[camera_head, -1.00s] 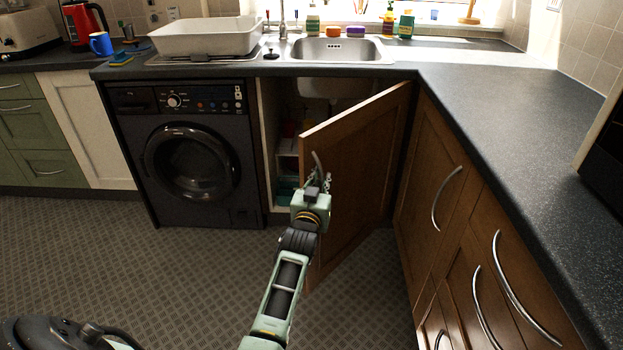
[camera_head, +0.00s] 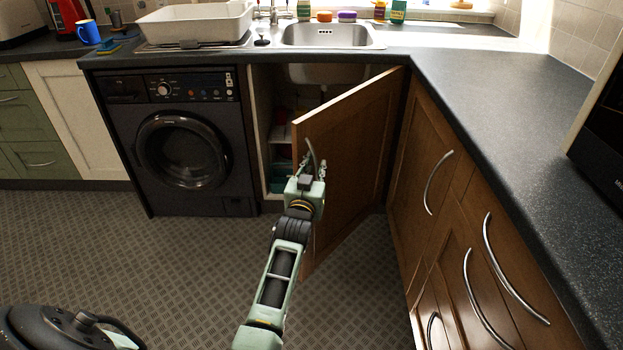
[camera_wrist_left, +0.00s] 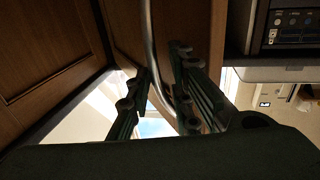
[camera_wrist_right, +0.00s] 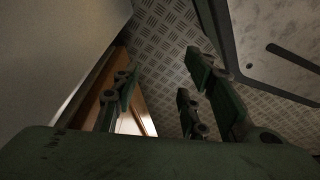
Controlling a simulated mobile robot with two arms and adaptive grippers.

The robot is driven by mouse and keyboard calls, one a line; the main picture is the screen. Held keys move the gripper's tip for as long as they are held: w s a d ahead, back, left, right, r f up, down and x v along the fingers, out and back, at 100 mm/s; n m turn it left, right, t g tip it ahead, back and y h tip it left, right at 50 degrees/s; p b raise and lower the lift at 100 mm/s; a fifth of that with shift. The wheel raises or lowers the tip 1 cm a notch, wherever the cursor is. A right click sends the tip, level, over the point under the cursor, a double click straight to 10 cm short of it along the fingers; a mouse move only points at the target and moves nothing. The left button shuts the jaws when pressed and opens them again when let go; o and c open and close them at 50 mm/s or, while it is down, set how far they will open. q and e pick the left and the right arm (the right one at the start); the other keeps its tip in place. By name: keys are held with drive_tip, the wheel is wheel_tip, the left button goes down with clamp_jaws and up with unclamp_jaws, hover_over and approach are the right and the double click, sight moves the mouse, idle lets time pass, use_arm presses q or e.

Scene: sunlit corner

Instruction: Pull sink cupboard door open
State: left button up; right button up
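The brown wooden sink cupboard door (camera_head: 350,150) stands partly open in the head view, swung out from the cupboard under the sink. Its curved metal handle (camera_head: 311,156) is near the free edge. My left gripper (camera_head: 311,170) is at this handle. In the left wrist view the handle (camera_wrist_left: 152,45) passes between the two spread fingers of the left gripper (camera_wrist_left: 162,85), close to one finger, with a gap to the other. My right gripper (camera_wrist_right: 160,90) has its fingers apart and nothing between them in the right wrist view; it is not seen in the head view.
A black washing machine (camera_head: 180,150) stands left of the cupboard. Brown drawers and doors (camera_head: 450,230) with curved handles line the right side, under a dark worktop (camera_head: 500,110). The patterned floor (camera_head: 180,260) in front is clear.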

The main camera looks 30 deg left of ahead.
use_arm(q)
drive_tip(key=v, duration=1.1)
drive_tip(key=shift+s, duration=0.25)
